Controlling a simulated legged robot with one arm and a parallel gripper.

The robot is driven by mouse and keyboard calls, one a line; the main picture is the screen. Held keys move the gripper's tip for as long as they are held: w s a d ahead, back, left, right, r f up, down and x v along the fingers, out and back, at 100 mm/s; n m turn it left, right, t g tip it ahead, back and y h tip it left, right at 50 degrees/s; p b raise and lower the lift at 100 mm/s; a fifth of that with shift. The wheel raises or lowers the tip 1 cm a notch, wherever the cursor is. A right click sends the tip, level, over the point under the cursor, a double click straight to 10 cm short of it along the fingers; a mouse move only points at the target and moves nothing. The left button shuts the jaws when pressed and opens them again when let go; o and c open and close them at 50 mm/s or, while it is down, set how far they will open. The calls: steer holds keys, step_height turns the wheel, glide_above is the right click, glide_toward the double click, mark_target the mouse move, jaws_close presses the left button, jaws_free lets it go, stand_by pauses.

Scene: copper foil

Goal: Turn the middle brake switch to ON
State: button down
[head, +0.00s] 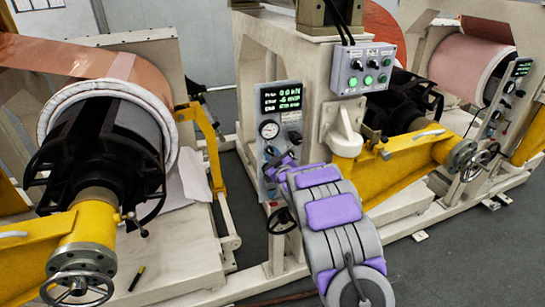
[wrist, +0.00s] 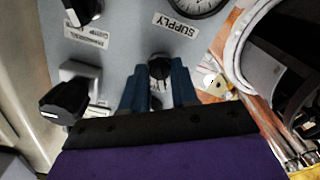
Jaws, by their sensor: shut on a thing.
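A grey control panel (head: 282,119) with a green-lit display, a round gauge and dark knobs stands in the middle of the head view. My gripper (head: 277,166) is against the lower part of this panel. The wrist view shows the panel upside down. There my gripper (wrist: 160,85) has its two blue fingers shut on a small black switch knob (wrist: 159,67), one finger on each side. The knob's lower part and any ON marking are hidden by the fingers and the gripper body, so its setting cannot be read.
Other black knobs (wrist: 64,102) and (wrist: 84,10) sit beside the held one, near a SUPPLY label (wrist: 175,22) and gauge (wrist: 195,5). A button box (head: 363,69) hangs above. A yellow arm (head: 400,163) and a handwheel (head: 281,220) are close by.

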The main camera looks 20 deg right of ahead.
steer(key=c, duration=1.2)
jaws_free()
steer(key=s+p, duration=0.1)
steer(key=s, duration=0.4)
steer(key=s+p, duration=0.1)
steer(key=s, duration=0.5)
steer(key=s+p, duration=0.1)
steer(key=s, duration=0.5)
steer(key=shift+s+d+f, duration=0.1)
steer(key=shift+s+d, duration=0.05)
steer(key=shift+d, duration=0.15)
